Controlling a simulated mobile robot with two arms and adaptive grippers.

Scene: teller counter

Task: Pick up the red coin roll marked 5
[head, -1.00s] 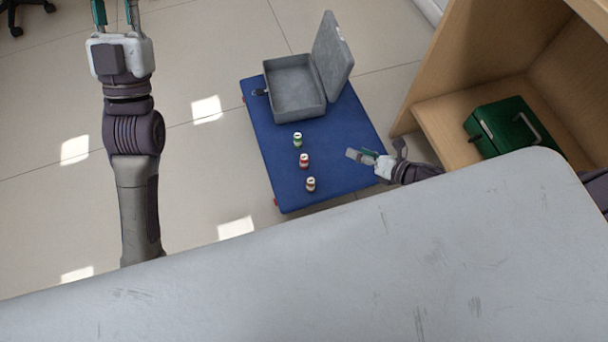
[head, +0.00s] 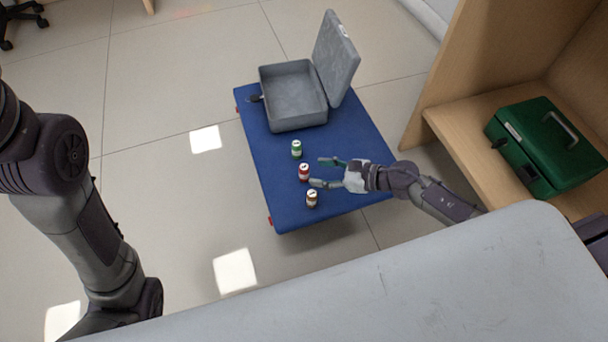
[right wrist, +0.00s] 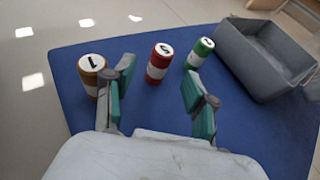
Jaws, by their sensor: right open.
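The red coin roll (head: 304,172) stands upright on the blue platform (head: 350,125), in the middle of a row of three rolls. In the right wrist view the red roll (right wrist: 158,66) shows a 5 on its white top. My right gripper (head: 319,172) is open and empty, with its fingers pointing at the red roll from the right. In the right wrist view the red roll appears between the open fingertips (right wrist: 160,72), a little beyond them. My left gripper is out of view; only part of that arm shows.
A green roll (head: 297,149) and a brown-orange roll marked 1 (head: 312,198) stand on either side of the red one. An open grey case (head: 292,125) sits at the platform's far end. A green box (head: 545,150) is on the wooden shelf. The grey counter (head: 400,285) fills the foreground.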

